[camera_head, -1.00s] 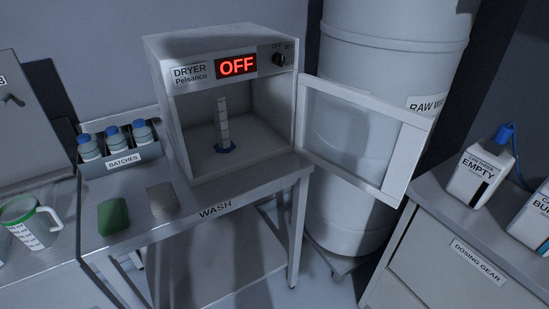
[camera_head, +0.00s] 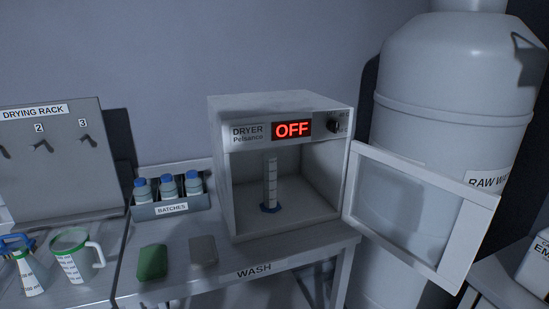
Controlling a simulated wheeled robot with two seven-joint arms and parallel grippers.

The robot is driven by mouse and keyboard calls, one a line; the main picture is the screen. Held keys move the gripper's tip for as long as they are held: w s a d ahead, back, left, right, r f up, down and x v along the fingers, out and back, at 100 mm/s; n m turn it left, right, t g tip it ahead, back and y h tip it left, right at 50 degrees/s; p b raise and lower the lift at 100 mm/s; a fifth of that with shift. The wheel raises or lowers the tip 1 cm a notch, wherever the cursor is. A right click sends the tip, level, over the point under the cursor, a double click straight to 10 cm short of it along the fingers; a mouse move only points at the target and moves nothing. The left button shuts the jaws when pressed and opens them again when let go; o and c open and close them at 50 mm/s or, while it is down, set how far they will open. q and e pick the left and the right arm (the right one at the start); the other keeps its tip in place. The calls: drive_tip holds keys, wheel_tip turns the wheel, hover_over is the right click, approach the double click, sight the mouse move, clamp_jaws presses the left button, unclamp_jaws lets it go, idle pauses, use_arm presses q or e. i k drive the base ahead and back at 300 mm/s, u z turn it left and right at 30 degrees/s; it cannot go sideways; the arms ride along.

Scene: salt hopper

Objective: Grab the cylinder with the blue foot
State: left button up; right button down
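The cylinder with the blue foot (camera_head: 271,184) stands upright inside the dryer (camera_head: 238,190). It is a slim, pale, graduated cylinder, and its blue foot rests on the dryer floor. The dryer's display reads OFF. Its door (camera_head: 419,211) is swung open to the right, so the front is clear. Neither of my grippers shows in the view.
The dryer stands on the WASH table (camera_head: 290,262). A green block (camera_head: 152,262) and a grey block (camera_head: 203,250) lie in front to the left. A BATCHES rack (camera_head: 171,208) holds blue-capped bottles. A green-rimmed jug (camera_head: 72,260) and a drying rack (camera_head: 55,165) are farther left.

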sight(270, 205)
drive_tip(key=k, duration=0.6)
drive_tip(key=u, duration=0.75)
drive_tip(key=i, duration=1.6)
drive_tip(key=z, duration=0.25)
